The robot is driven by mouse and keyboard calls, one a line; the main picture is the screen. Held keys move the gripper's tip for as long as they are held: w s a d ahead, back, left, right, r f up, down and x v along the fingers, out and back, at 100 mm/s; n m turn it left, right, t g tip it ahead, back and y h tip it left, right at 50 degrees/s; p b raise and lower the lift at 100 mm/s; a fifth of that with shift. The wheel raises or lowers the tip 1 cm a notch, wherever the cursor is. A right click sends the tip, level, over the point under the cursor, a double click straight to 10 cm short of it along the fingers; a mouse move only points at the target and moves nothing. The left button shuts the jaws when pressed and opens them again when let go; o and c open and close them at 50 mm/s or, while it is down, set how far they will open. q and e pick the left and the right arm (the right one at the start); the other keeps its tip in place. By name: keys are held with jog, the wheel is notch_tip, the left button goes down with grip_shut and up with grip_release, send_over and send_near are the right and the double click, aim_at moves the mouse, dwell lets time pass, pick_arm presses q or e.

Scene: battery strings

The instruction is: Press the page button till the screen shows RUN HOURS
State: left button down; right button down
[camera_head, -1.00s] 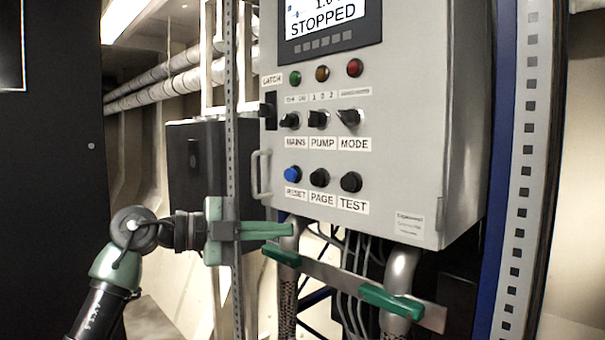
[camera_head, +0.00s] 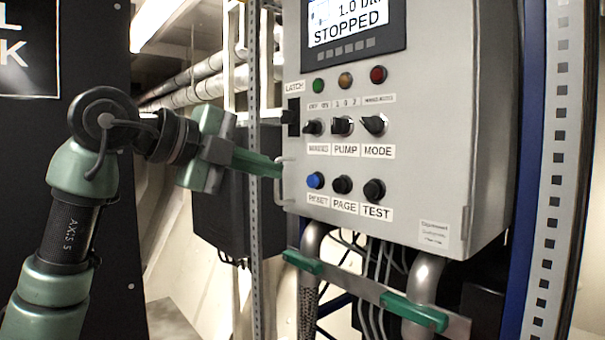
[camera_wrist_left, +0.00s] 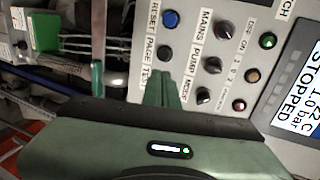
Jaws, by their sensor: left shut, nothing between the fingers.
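The black page button (camera_head: 342,184) sits above its PAGE label, between the blue RESET button (camera_head: 315,180) and the black TEST button (camera_head: 374,190). The screen (camera_head: 348,20) shows STOPPED and a reading of 1.0 bar; its top is cut off. My left gripper (camera_head: 277,169) is shut and empty, by the cabinet's left edge at about button height, left of the RESET button. In the left wrist view, the shut fingers (camera_wrist_left: 165,90) point at the panel and the page button (camera_wrist_left: 165,50) shows beyond their tips. Contact is not visible. My right gripper is not in view.
Three rotary knobs, including the PUMP knob (camera_head: 342,125), sit above the buttons, with indicator lamps (camera_head: 346,80) higher up. A perforated upright (camera_head: 254,230) stands left of the grey cabinet (camera_head: 450,130). Pipes, cables and green handles (camera_head: 412,312) lie below.

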aim_at(337, 183)
pick_arm(q)
jog(key=p+x, duration=0.2)
jog(key=x, duration=0.2)
jog(key=p+x, duration=0.2)
jog(key=x, duration=0.2)
jog(key=r+p+x, duration=0.1)
jog(key=p+x, duration=0.1)
jog(key=x, duration=0.3)
jog(key=shift+w+d, duration=0.2)
jog(key=shift+f, duration=0.1)
